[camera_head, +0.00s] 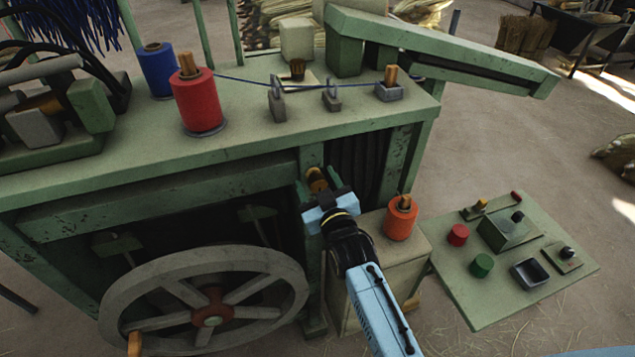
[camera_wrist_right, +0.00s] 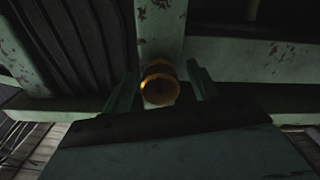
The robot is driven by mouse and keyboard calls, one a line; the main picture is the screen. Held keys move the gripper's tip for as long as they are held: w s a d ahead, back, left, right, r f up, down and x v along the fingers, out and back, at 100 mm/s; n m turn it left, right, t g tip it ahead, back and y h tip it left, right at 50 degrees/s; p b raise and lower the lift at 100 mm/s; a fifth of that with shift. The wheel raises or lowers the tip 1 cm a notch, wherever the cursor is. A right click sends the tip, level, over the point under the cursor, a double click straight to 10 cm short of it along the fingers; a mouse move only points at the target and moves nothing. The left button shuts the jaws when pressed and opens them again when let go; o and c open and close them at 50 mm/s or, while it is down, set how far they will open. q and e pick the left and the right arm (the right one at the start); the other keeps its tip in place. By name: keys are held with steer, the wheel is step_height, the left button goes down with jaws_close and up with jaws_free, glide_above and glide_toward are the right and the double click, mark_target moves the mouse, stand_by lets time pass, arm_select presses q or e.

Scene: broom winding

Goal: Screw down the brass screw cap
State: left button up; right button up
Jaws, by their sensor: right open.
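The brass screw cap (camera_head: 317,180) sits on the front of the green machine frame, just under the tabletop. In the right wrist view the brass cap (camera_wrist_right: 159,82) shows as a short ribbed cylinder in front of a green post. My right gripper (camera_head: 322,190) is open, with one finger on each side of the cap. In the wrist view the fingers (camera_wrist_right: 163,90) stand apart, and gaps show between them and the cap. The wrist view is dark, so the finger contact is hard to judge. My left gripper is not in view.
A large spoked handwheel (camera_head: 212,307) stands left of my right arm. A beige cabinet (camera_head: 375,235) with an orange thread spool (camera_head: 401,218) is close on the right. A green control panel (camera_head: 513,258) lies further right. A red spool (camera_head: 197,102) stands on the tabletop (camera_head: 235,125).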

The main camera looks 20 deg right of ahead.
steer(key=s+b, duration=0.1)
steer(key=s, duration=1.2)
steer(key=shift+s+d, duration=0.2)
steer(key=s+a+f+g+b, duration=0.1)
steer(key=s+f+g+b, duration=0.2)
steer(key=f, duration=1)
steer(key=s+f+g+y+b, duration=0.1)
steer(key=s+f+g+b, duration=0.3)
steer(key=f, duration=0.9)
steer(key=s+a+f+g, duration=0.15)
steer(key=s+f, duration=0.25)
steer(key=f, duration=0.9)
steer(key=s+d+f+g+b, duration=0.3)
steer(key=s+d+f+g, duration=0.1)
steer(key=s+f, duration=0.6)
steer(key=s+d+f+g+h+b, duration=0.1)
steer(key=s+d+f+g+b, duration=0.2)
steer(key=s+d+f, duration=0.4)
steer(key=s+f+g, duration=0.1)
steer(key=s+f, duration=0.3)
steer(key=s, duration=0.5)
steer(key=shift+d+f+m+h, duration=0.15)
steer(key=shift+d+m+h, duration=0.15)
steer(key=shift+m, duration=0.1)
steer(key=shift+g, duration=0.25)
